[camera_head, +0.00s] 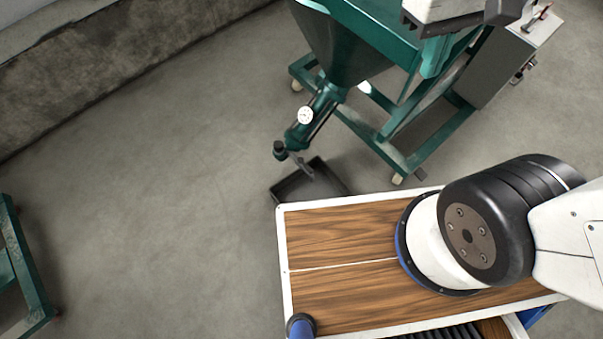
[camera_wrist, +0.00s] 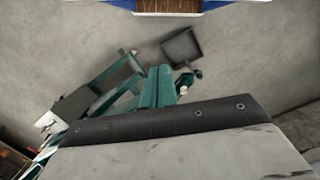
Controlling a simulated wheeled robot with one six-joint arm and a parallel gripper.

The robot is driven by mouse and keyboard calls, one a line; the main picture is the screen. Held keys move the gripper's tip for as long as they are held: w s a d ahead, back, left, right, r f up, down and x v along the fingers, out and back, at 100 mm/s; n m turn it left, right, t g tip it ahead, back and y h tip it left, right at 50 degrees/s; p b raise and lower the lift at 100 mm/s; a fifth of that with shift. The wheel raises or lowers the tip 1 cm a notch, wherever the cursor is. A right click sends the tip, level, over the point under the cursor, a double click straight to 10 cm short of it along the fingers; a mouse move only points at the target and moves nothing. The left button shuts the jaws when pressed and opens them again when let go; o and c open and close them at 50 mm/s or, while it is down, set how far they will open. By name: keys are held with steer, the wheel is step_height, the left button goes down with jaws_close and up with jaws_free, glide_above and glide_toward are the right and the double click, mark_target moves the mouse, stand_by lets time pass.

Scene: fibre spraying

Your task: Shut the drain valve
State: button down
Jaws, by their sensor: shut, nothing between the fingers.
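The drain valve (camera_head: 280,150) is a small dark fitting at the lower end of a slanted green pipe (camera_head: 325,97) under a green hopper (camera_head: 345,40). A thin grey lever (camera_head: 303,165) seems to reach down and right from it, but its exact setting is too small to tell. A round white gauge (camera_head: 305,115) sits on the pipe. A black tray (camera_head: 283,190) lies on the floor below. In the wrist view, the valve (camera_wrist: 197,74) is small, near the tray (camera_wrist: 182,47). My gripper's fingers show in neither view.
A pale panel with a dark bolted edge (camera_wrist: 160,121) fills the lower wrist view, close to the camera. The hopper's green wheeled frame (camera_head: 420,155) and a grey box (camera_head: 495,70) stand right of the valve. Another green frame (camera_head: 20,260) is at left. Floor left of the valve is clear.

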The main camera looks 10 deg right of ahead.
steer(key=w+a+f+n+h, duration=0.25)
steer(key=w+a+f, duration=0.2)
steer(key=f, duration=0.35)
steer(key=w+a+f+n+g+h, duration=0.1)
steer(key=w+a+f+n+h, duration=0.2)
steer(key=a+f, duration=0.4)
steer(key=w+a+f+n+h, duration=0.2)
steer(key=w+a+f+n, duration=0.2)
steer(key=f, duration=0.5)
steer(key=a+f+n+t, duration=0.2)
steer(key=a+f+n, duration=0.1)
steer(key=f, duration=1)
steer(key=s+a+f+n+t, duration=0.1)
steer(key=a+f+n+t, duration=0.2)
steer(key=f, duration=1.1)
steer(key=s+a+f+n+t, duration=0.1)
steer(key=a+f+n, duration=0.3)
steer(key=f, duration=1)
steer(key=n+t+y, duration=0.1)
steer(key=n, duration=0.1)
steer(key=shift+a+f+n+t, duration=0.2)
steer(key=shift+a+n+t, duration=0.1)
steer(key=shift+n+t, duration=0.1)
steer(key=shift+s, duration=0.1)
